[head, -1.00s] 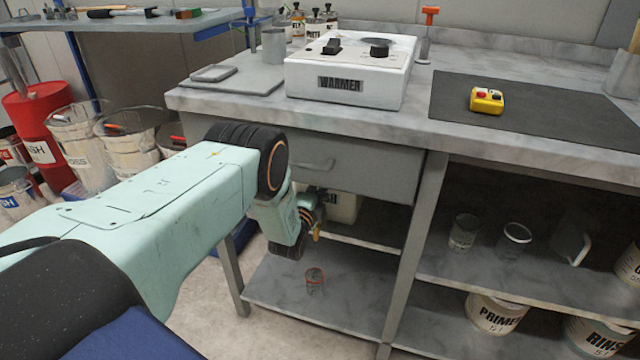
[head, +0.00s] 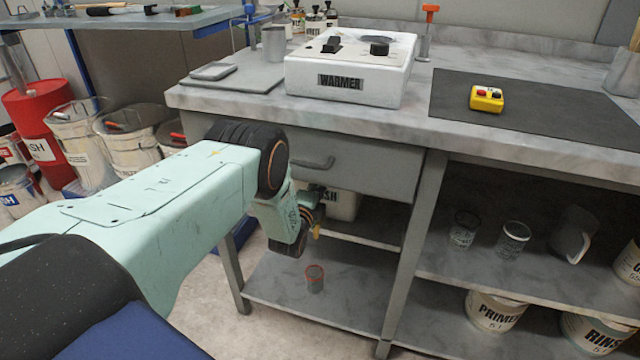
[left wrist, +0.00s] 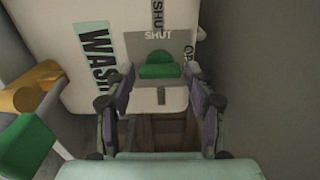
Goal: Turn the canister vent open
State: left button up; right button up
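The white canister (head: 342,206) stands under the drawer in the head view, partly hidden by my left arm. In the left wrist view the canister (left wrist: 85,75) carries a "WASH" label. Its green vent knob (left wrist: 158,70) sits on a grey plate marked "SHUT", with a partly hidden label at the right. My left gripper (left wrist: 160,78) is open, with one finger on each side of the knob. Whether the fingers touch it I cannot tell. In the head view my left wrist reaches under the drawer and the fingers are mostly hidden. My right gripper is not in view.
A green and yellow part (left wrist: 28,120) lies at the left of the wrist view. The drawer (head: 350,165) hangs above my wrist. A small cup (head: 315,279) stands on the lower shelf (head: 290,310). A bench post (head: 412,255) rises to the right.

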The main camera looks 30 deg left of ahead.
pick_arm(q)
jog(key=shift+o, duration=0.5)
jog(key=shift+s, duration=0.1)
jog(key=v, duration=1.2)
